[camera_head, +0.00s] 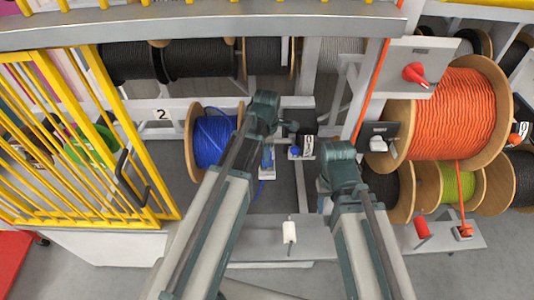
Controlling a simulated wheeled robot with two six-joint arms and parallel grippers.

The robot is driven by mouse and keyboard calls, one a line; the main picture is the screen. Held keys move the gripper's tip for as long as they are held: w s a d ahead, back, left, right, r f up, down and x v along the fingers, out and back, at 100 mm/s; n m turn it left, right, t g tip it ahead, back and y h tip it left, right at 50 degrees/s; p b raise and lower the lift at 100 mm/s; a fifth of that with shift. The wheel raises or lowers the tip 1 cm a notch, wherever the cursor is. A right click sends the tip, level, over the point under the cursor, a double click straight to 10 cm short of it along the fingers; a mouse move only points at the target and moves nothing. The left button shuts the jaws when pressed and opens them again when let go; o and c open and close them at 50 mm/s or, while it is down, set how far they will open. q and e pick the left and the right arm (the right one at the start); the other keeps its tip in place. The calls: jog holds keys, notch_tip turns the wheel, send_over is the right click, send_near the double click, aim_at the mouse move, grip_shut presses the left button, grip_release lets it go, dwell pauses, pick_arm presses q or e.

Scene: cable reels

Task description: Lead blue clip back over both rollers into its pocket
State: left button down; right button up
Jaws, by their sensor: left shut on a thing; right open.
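My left gripper (287,128) is shut, to the right of the blue cable reel (213,139); what it grips is too small and covered to make out. Just below it, a blue piece (267,156) shows at a small pale bracket; I cannot tell whether it is the clip. A short blue cable length (262,187) shows below that bracket. A white roller (289,232) stands at the platform's front edge. I cannot make out a second roller for the blue cable for sure. My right gripper (335,176) is open, right of the bracket, its fingers mostly hidden.
A large orange reel (452,115) stands at the right, its cable running down to an orange end piece (464,231) near a red roller (421,228). A red knob (415,73) juts out above. A yellow fence gate (80,150) bounds the left. Black reels (205,58) line the back.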

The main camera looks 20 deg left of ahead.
pick_arm(q)
jog(key=shift+f+b, duration=1.05)
jog(key=shift+f, duration=0.3)
jog(key=shift+c, duration=2.1)
grip_release()
jog(key=shift+r, duration=0.2)
notch_tip(320, 180, up, 14)
jog(key=p, duration=1.3)
jog(key=shift+f+p, duration=0.25)
jog(key=shift+p, duration=0.15)
